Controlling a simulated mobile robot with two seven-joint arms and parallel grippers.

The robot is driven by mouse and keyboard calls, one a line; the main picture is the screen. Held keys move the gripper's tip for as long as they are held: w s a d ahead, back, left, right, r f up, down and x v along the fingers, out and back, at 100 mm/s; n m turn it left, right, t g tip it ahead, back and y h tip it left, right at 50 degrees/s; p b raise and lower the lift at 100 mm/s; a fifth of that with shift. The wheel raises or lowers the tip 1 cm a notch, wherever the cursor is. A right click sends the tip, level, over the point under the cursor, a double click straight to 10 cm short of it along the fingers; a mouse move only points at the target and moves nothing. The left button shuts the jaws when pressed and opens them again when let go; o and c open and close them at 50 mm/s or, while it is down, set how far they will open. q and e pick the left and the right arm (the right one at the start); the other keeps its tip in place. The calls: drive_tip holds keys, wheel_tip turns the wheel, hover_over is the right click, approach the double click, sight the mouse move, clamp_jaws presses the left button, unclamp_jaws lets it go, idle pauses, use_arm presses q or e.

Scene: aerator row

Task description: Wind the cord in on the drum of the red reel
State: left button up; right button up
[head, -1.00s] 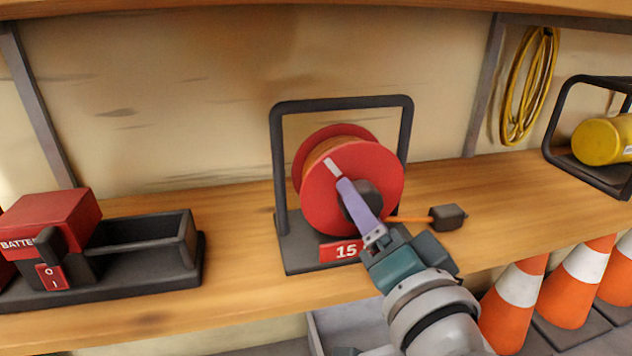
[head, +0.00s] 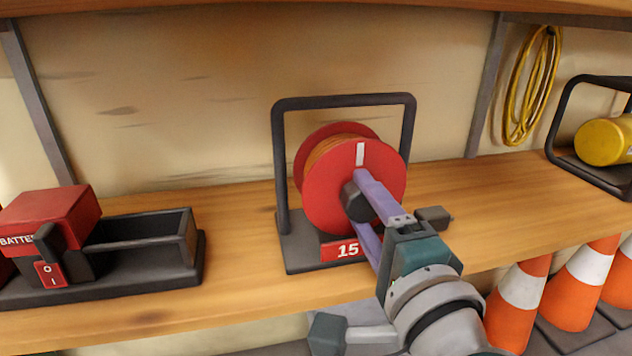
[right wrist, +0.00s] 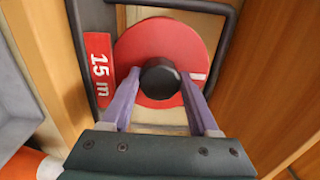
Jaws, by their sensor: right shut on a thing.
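The red reel (head: 325,195) stands upright in a black tube frame (head: 279,165) on the wooden shelf, with orange cord (head: 330,150) wound on its drum. A white mark (head: 360,153) on its front disc points up. My right gripper (head: 361,204) is shut on the black knob (head: 353,206) on the disc. The right wrist view shows one finger on each side of the knob (right wrist: 159,78). The dark cord-end block (head: 433,217) lies right of the reel, partly behind my gripper, which hides the free cord. My left gripper is not seen.
A red battery unit (head: 48,215) in a black tray (head: 150,268) stands at left. A yellow cylinder (head: 603,143) in a black frame and a hanging yellow hose (head: 515,95) are at right. Orange cones (head: 570,295) stand below the shelf.

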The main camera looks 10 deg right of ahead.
idle(0.4)
drive_tip(key=o, duration=1.4)
drive_tip(key=shift+s, duration=0.4)
drive_tip(key=s+p, duration=0.2)
drive_tip(key=s, duration=0.7)
drive_tip(key=shift+d, duration=0.15)
